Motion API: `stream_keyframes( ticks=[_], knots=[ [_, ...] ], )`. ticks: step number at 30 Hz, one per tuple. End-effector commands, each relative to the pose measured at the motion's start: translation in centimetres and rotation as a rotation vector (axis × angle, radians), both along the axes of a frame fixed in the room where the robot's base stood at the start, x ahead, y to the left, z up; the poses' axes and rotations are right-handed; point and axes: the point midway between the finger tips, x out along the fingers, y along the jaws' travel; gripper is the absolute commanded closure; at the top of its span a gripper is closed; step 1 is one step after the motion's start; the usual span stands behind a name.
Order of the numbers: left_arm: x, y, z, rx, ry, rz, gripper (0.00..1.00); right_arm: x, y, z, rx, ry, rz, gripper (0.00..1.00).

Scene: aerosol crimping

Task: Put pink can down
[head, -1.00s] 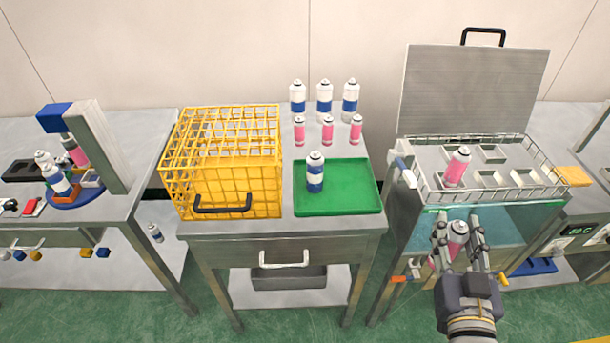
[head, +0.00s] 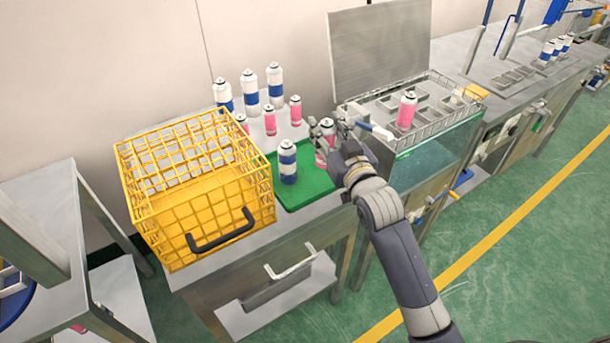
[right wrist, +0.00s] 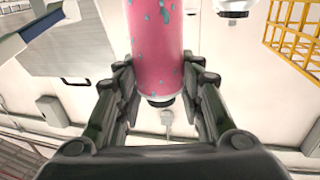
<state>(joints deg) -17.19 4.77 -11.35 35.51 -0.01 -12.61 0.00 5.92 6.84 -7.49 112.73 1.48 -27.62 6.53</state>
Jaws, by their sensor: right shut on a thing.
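My right gripper (head: 330,132) is shut on a pink can (head: 321,158), over the right part of the green tray (head: 304,191). In the right wrist view the pink can (right wrist: 155,35) sits between the two fingers and has bluish drops on it. Fingers partly cover the can in the head view, and I cannot tell whether its base touches the tray. A white-and-blue can (head: 288,165) stands upright on the tray, to the left of the held can. My left gripper is not in view.
A yellow wire crate (head: 205,205) stands left of the tray. Several pink and blue cans stand behind the tray, such as one pink can (head: 270,121). At right, a water bath with a wire rack (head: 440,112) holds another pink can (head: 405,112). The tray's front is bare.

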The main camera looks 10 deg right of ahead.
Motion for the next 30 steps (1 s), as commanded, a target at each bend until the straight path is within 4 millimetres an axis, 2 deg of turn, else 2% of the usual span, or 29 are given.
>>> stream_keyframes(
  ticks=[1, 4, 7, 11, 14, 19, 26, 30],
  knots=[
    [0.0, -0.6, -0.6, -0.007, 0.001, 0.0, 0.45, 1.7, -0.3, 0.6, -0.004, -0.009, 0.005, 1.0],
    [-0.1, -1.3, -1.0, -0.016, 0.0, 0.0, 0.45, 4.0, -0.9, 1.5, -0.005, -0.006, 0.012, 1.0],
    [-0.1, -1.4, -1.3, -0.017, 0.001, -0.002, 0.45, 5.6, -1.3, 2.3, -0.005, -0.005, 0.016, 1.0],
    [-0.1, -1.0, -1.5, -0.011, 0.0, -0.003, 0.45, 6.7, -1.7, 2.8, -0.005, -0.001, 0.019, 1.0],
    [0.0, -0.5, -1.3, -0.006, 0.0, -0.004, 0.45, 7.0, -1.8, 1.8, -0.003, 0.003, 0.02, 1.0],
    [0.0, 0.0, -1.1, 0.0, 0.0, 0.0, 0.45, 7.0, -1.7, -1.4, -0.004, 0.004, 0.02, 1.0],
    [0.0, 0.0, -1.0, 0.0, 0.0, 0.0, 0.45, 6.9, -1.7, -3.8, -0.004, 0.001, 0.02, 1.0],
    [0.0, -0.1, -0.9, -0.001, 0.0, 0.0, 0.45, 6.9, -1.7, -5.9, -0.003, 0.001, 0.02, 1.0]
  ],
)
